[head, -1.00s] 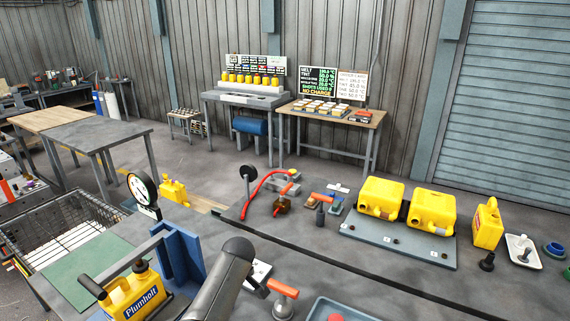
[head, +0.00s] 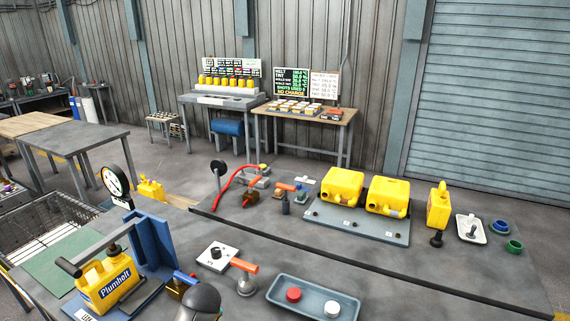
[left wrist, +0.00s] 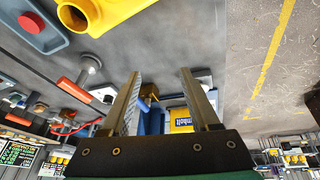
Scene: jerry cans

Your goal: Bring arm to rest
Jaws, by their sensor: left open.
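My left gripper (left wrist: 160,73) is open in the left wrist view, with nothing held between its two fingers. In the head view only a dark rounded part of my arm shows at the bottom edge. The yellow jerry can labelled Plumholt (head: 108,279) stands upright by a blue bracket (head: 153,244) at lower left in the head view. Its blue label (left wrist: 182,121) shows beyond the fingers in the left wrist view, apart from them. My right gripper is in neither view.
Two yellow cans (head: 342,187) (head: 387,196) lie on a grey plate (head: 345,222). Another yellow can (head: 438,206) stands to their right. A blue-grey tray (head: 312,312) holds a red and a white cap. An orange-handled tool (head: 245,274) stands left of the tray. Bare bench lies right of the tray.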

